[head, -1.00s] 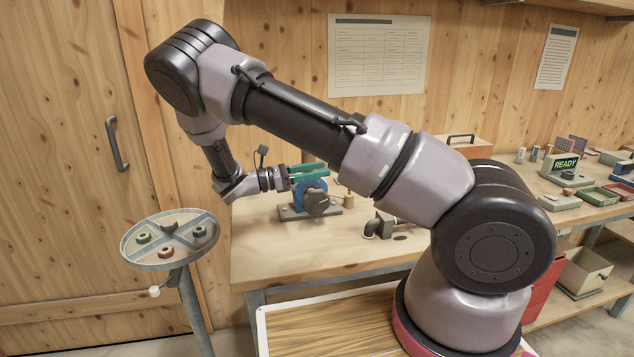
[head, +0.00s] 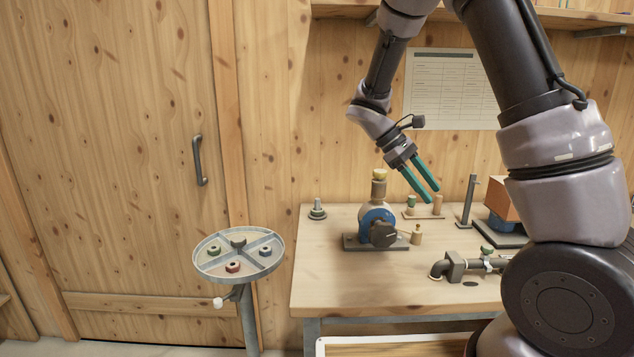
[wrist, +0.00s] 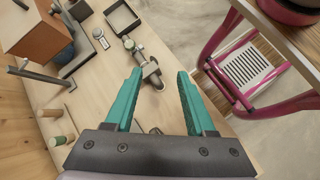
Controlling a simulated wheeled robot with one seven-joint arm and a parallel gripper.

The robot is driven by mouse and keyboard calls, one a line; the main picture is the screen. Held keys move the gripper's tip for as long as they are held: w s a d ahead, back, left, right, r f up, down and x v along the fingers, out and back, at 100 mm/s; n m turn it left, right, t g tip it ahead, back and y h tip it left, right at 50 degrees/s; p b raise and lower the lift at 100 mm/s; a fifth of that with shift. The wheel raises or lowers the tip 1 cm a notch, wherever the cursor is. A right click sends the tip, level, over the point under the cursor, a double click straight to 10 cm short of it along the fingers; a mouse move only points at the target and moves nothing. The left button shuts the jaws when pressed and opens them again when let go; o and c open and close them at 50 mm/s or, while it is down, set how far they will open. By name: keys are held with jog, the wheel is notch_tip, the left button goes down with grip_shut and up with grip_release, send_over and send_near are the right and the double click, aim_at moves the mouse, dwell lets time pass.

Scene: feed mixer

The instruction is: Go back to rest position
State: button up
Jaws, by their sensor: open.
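My gripper (head: 421,180) hangs in the air above the back of the workbench in the head view, its green fingers pointing down and to the right. In the wrist view my gripper (wrist: 160,92) has its two green fingers spread apart with nothing between them. The arm is raised, with the upper links running out of the top of the head view. The gripper is apart from the bench and from the blue-and-grey pump-like device (head: 378,222) standing below and left of it.
The workbench (head: 335,280) holds a pipe fitting (head: 462,266), small wooden pegs, a dark post (head: 468,200) and an orange box (head: 502,199). A round divided tray (head: 210,270) with several rings stands left. A shelf (head: 545,17) runs overhead at the right.

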jog(key=s+a+r+m+t+y, duration=0.1)
jog(key=s+r+m+t+y, duration=0.8)
jog(key=r, duration=0.9)
jog(key=shift+s+m+t+y, duration=0.4)
jog(key=shift+s+m+t, duration=0.6)
jog(key=shift+s+m, duration=1.45)
jog(key=shift+s+a+r+n, duration=0.1)
jog(key=shift+s+n, duration=0.15)
